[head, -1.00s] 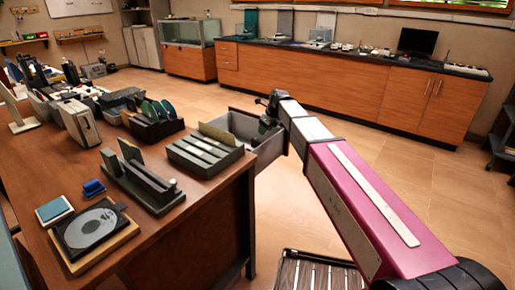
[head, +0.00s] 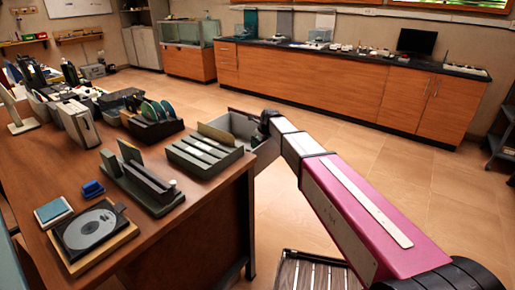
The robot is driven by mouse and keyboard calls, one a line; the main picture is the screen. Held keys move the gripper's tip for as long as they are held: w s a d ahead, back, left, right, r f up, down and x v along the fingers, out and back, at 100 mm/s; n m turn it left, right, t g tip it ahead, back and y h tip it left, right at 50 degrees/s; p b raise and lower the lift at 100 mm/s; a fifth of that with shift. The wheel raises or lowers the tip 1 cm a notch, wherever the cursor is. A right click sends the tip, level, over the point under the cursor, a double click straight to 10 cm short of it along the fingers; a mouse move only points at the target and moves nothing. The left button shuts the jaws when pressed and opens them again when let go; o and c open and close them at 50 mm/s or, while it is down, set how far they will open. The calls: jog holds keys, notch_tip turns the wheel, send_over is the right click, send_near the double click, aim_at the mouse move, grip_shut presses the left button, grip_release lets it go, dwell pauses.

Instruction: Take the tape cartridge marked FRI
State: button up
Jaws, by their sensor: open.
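A grey-green rack (head: 190,166) stands at the right end of the wooden table, with several pale-topped flat pieces (head: 202,148) in its slots. They may be tape cartridges, but no FRI mark is legible at this size. My gripper (head: 266,122) is at the far end of my arm, small and dark, just right of the rack and beside an open grey drawer or bin (head: 241,125). It is open. Its fingertips are mostly hidden, and I cannot tell whether it is over the drawer or in front of it.
A turntable-like disc unit (head: 92,228), a blue block (head: 93,189) and a dark green stand (head: 143,187) occupy the near part of the wooden table (head: 165,228). A slatted stool (head: 313,270) stands below my arm. The floor toward the far wooden cabinets (head: 300,76) is clear.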

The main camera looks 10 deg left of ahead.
grip_shut()
jog(key=shift+r, duration=0.2)
